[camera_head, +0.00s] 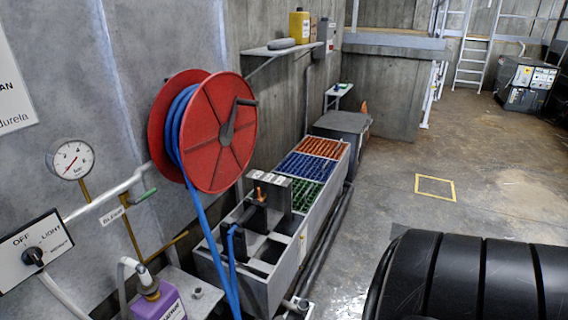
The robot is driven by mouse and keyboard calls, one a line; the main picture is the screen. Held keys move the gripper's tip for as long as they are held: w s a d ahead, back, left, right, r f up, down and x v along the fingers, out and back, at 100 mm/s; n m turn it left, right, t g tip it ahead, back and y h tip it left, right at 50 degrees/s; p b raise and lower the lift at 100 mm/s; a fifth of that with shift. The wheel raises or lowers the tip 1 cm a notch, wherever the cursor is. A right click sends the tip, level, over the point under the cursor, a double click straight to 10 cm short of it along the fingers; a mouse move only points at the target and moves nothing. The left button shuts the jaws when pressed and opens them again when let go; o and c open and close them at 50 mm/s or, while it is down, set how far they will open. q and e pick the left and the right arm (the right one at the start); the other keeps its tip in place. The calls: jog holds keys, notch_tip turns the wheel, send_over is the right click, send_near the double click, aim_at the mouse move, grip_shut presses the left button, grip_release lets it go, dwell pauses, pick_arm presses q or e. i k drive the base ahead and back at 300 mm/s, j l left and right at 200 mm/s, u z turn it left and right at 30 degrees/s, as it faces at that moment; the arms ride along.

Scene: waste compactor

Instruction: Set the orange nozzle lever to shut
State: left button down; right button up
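A small orange-brown piece (258,193), possibly the nozzle lever, stands up at the near end of the long grey trough, beside a grey box-like holder (291,191). It is too small for me to tell its setting. A dark nozzle-like part (253,217) lies below it. Neither of my grippers is in view.
The grey trough (304,240) holds green, blue and orange ribbed sections. On the left are a pressure gauge (72,159), a green-handled valve (143,197), a switch panel (33,251) and a purple container (160,304). A black ribbed body (465,275) fills the lower right. Floor beyond is open.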

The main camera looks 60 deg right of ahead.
aim_at(259, 198)
jog(key=i+l+z, duration=0.1)
jog(key=l, duration=0.3)
jog(key=i+l+z, duration=0.1)
jog(key=l, duration=0.35)
jog(key=i+l, duration=0.1)
jog(key=l, duration=0.3)
jog(key=i+l+z, duration=0.15)
jog(key=l, duration=0.25)
jog(key=l+z, duration=0.1)
jog(key=l, duration=0.3)
jog(key=i+l, duration=0.1)
jog(key=l, duration=0.25)
jog(key=i+l, duration=0.1)
jog(key=l, duration=0.2)
jog(key=i+l, duration=0.1)
jog(key=l, duration=0.25)
jog(key=i+l, duration=0.1)
jog(key=l, duration=0.25)
jog(key=l+u, duration=0.3)
jog(key=l, duration=0.15)
